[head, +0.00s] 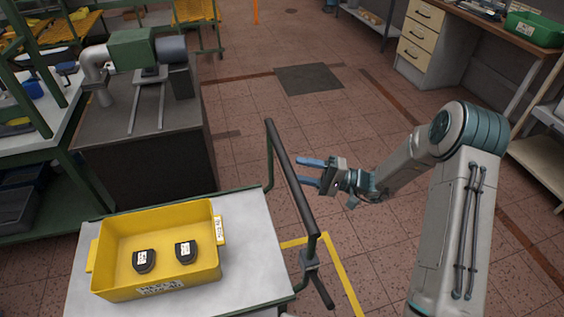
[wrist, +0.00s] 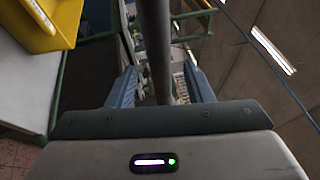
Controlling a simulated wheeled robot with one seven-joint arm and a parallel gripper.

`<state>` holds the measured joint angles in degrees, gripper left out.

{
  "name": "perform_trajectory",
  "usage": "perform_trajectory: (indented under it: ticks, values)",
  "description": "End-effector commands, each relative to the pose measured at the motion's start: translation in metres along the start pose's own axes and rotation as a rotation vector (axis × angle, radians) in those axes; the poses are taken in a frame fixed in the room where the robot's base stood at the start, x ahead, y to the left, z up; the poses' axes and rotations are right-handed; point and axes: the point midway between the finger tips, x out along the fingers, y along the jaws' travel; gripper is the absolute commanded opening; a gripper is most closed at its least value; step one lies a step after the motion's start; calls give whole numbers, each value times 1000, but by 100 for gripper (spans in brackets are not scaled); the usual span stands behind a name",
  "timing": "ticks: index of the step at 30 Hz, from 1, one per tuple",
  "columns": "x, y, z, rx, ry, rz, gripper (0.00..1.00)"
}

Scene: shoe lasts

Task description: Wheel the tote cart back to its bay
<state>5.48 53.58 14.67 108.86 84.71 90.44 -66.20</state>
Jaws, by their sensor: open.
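The tote cart (head: 245,215) has a pale top, a green rim and a dark push handle (head: 290,180) on its right side. A yellow tote (head: 157,212) with two dark, white-labelled pieces in it sits on the cart top. My gripper (head: 311,172) is open just right of the handle bar, its blue fingers pointing toward it. In the wrist view the handle bar (wrist: 158,45) runs between the two open fingers (wrist: 163,90); whether they touch it is not clear. Part of the tote (wrist: 50,20) shows at upper left there.
Yellow floor tape (head: 345,270) marks the floor beside the cart's right end. A dark machine bench (head: 145,150) stands close behind the cart. A drawer desk (head: 425,45) stands at back right. Open tiled floor (head: 255,110) with a dark mat (head: 309,79) lies beyond.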

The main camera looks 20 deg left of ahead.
Motion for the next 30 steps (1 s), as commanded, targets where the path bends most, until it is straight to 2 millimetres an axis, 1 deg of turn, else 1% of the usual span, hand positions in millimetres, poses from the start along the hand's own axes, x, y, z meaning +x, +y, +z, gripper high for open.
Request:
perform_trajectory:
  ticks: [1, 3, 6, 9, 13, 22, 23, 24, 26, 27, 30]
  values:
    - [12, -2, 1, 2, -4, 1, 47]
    - [25, -2, 1, 1, -3, 1, 47]
    - [41, -2, 1, 1, -3, 1, 47]
    - [52, -1, 0, 0, -1, 2, 47]
    - [60, 0, 0, 0, 0, 1, 47]
    - [61, 0, 0, 0, 0, 1, 47]
    - [61, 0, 0, 0, 0, 1, 38]
    - [61, 0, 0, 0, 0, 1, 27]
    - [61, 0, 0, 0, 0, 1, 11]
    - [61, 0, 0, 0, 0, 1, 0]
    - [61, 0, 0, 0, -1, 1, 0]
